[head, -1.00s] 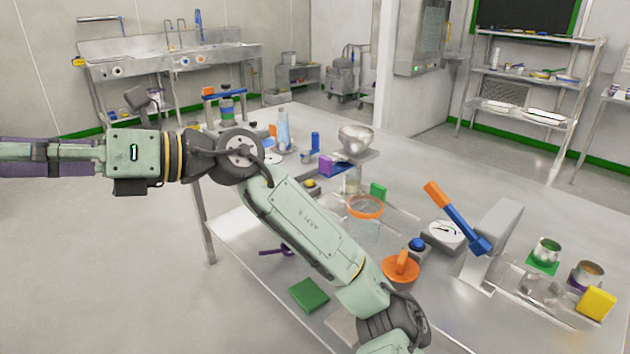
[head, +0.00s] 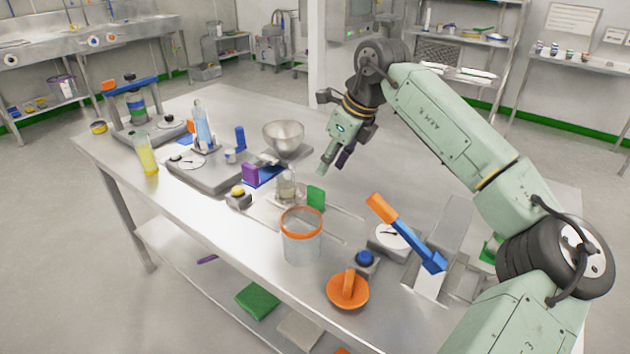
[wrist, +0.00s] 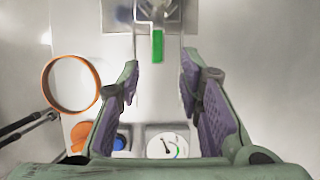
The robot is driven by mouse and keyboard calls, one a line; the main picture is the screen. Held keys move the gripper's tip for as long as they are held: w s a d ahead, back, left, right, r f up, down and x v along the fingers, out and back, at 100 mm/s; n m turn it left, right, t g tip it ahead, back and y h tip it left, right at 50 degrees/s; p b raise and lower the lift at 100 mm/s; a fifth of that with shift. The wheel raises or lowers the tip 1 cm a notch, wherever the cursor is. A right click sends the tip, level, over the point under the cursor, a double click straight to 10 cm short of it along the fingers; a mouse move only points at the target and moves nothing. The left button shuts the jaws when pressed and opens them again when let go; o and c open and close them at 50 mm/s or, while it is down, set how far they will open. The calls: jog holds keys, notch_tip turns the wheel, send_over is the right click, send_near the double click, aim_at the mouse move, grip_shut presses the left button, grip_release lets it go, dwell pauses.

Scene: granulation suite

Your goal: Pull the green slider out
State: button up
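The green slider (head: 316,197) is a small upright green block on a flat metal track on the table, beside the clear container with the orange rim. In the wrist view the green slider (wrist: 157,47) appears as a narrow strip, ahead of and between my two fingers. My gripper (wrist: 160,75) is open, with purple pads and nothing between them. In the head view my gripper (head: 334,163) hangs above the table, above and slightly right of the slider, apart from it.
The orange-rimmed container (head: 301,240) stands left in front of the slider. A metal bowl (head: 284,137) and purple block (head: 250,174) are behind and left. An orange-handled lever (head: 400,228), a dial (head: 388,238), blue button (head: 365,258) and orange knob (head: 348,289) are in front and right.

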aim_at(316, 189)
jog(key=p+x, duration=0.2)
jog(key=x, duration=0.8)
jog(key=shift+s+a+r, duration=0.1)
jog(key=shift+s, duration=0.05)
jog(key=shift+c, duration=0.5)
grip_shut()
